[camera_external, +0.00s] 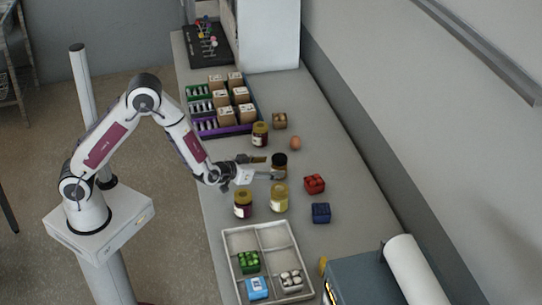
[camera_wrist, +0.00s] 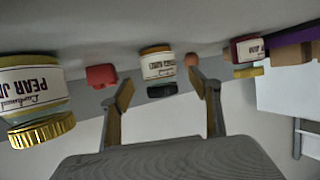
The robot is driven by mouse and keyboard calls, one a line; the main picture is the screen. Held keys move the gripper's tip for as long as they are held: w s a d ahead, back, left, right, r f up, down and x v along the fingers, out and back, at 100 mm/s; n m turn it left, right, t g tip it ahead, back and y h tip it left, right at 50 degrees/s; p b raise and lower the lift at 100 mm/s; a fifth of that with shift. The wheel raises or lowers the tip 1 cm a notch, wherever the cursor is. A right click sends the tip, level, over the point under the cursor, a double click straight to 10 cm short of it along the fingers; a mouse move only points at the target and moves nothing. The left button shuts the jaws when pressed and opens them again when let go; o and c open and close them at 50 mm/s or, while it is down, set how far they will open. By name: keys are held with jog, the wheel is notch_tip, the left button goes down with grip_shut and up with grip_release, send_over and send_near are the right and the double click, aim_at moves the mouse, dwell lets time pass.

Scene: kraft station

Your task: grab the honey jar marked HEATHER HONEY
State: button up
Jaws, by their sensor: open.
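A honey-coloured jar with a black lid (camera_external: 279,165) stands on the bench just beyond my gripper (camera_external: 266,168). In the wrist view, which is upside down, this jar (camera_wrist: 158,66) lies between my two fingertips (camera_wrist: 164,88) in the picture, a little ahead of them. Its white label is small and partly readable; I cannot fully make out the wording. My gripper is open and empty, with a finger to each side of the jar's line. I cannot tell any contact with the jar.
A gold-lidded jar marked PEAR (camera_wrist: 35,95) stands close by, also in the external view (camera_external: 279,199). Other jars (camera_external: 243,204) (camera_external: 260,135), a red block (camera_external: 314,183), a blue block (camera_external: 321,212) and an egg (camera_external: 295,143) surround it. A divided tray (camera_external: 236,243) stands in front.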

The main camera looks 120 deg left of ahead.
aim_at(279, 167)
jog(key=shift+x, duration=2.55)
jog(key=shift+d+f, duration=0.1)
jog(key=shift+f, duration=0.05)
jog(key=c, duration=1.5)
